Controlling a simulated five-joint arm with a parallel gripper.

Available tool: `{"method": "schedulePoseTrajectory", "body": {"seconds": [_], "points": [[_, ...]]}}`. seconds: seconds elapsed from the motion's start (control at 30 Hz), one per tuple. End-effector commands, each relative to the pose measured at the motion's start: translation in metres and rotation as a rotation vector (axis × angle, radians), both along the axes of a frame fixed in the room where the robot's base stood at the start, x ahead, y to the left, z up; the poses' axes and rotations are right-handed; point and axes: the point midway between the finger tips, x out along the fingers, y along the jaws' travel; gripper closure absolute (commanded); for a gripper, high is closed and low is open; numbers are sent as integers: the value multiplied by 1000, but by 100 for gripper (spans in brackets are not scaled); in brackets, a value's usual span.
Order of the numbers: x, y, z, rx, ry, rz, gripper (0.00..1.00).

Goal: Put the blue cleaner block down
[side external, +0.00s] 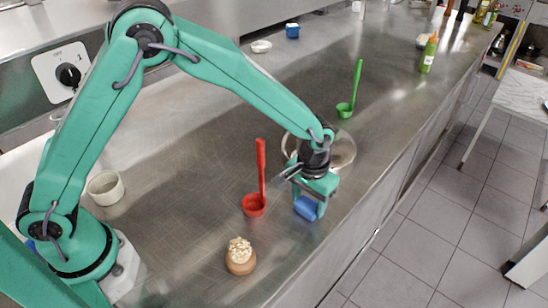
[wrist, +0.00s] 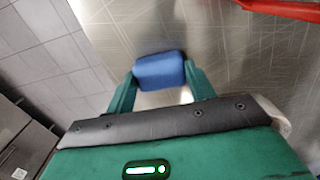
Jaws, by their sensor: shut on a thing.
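The blue cleaner block (side external: 306,208) is between the fingers of my gripper (side external: 316,194), near the front edge of the steel counter. In the wrist view the block (wrist: 159,71) sits between the two green fingertips of my gripper (wrist: 158,80), which are shut on it. Part of the block is hidden by the gripper in the side view. I cannot tell whether its underside touches the counter.
A red ladle (side external: 256,203) stands just left of the gripper, and a wooden pot with pale contents (side external: 240,257) is nearer the camera. A pale round dish (side external: 344,150) is behind the gripper, with a green ladle (side external: 346,108) beyond. The counter (side external: 205,200) has bare room at left.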

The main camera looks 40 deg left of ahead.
Motion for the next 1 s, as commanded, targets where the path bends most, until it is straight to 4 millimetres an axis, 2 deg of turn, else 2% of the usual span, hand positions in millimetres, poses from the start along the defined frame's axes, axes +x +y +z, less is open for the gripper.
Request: {"method": "schedulePoseTrajectory", "body": {"seconds": [0.3, 0.33, 0.43, 0.77, 1.0], "points": [[0, 0, -3, 0, 0, 0, 70], [0, 0, -3, 0, 0, 0, 42], [0, 0, -3, 0, 0, 0, 24], [0, 0, -2, 0, 0, 0, 24], [0, 0, 11, -1, -2, 0, 24]]}}
